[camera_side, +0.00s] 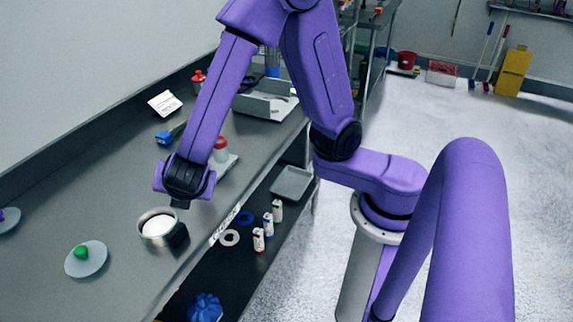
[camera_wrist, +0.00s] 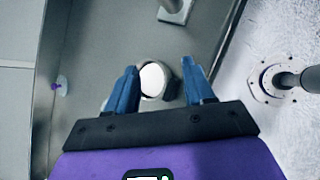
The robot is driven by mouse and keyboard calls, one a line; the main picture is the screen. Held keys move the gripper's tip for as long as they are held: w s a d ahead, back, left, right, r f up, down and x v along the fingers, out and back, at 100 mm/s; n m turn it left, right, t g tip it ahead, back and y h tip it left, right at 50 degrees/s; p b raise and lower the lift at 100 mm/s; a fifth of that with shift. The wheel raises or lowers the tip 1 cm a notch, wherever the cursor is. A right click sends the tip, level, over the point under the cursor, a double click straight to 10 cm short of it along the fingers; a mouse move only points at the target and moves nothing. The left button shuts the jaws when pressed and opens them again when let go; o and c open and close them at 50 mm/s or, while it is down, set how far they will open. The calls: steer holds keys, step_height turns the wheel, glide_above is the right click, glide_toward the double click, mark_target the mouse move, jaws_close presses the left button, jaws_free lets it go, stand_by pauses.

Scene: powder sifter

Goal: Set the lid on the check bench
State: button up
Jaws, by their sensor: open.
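Two grey discs with knobs look like lids, and I cannot tell which one the task means. The green-knobbed disc (camera_side: 73,265) lies on the grey bench (camera_side: 120,205) in the side view, in front of the round metal pot (camera_side: 179,238). The purple-knobbed disc (camera_side: 6,226) is at the left edge of the side view and also shows in the wrist view (camera_wrist: 57,85). The pot, with white contents, also shows in the wrist view (camera_wrist: 172,89). My gripper (camera_wrist: 162,70) is open and empty above the pot, its blue fingers on either side of it in that view.
A stand with a red-topped part (camera_side: 220,143) is behind my gripper on the bench. A blue item (camera_side: 165,137), a white card (camera_side: 165,103) and a grey tray (camera_side: 265,105) are farther back. Small bottles (camera_side: 268,222) and rings (camera_side: 229,238) are on the lower shelf.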

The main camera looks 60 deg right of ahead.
steer(key=s+d+r+m+g+y, duration=0.1)
steer(key=s+d+m, duration=0.4)
steer(key=s, duration=0.5)
steer(key=s+d+r+m+g+y, duration=0.2)
steer(key=s+d+m+g+y, duration=0.2)
steer(key=s, duration=0.6)
steer(key=d+m+g, duration=0.1)
steer(key=d+g, duration=0.1)
steer(key=shift+s+d+y, duration=0.3)
steer(key=shift+d, duration=0.1)
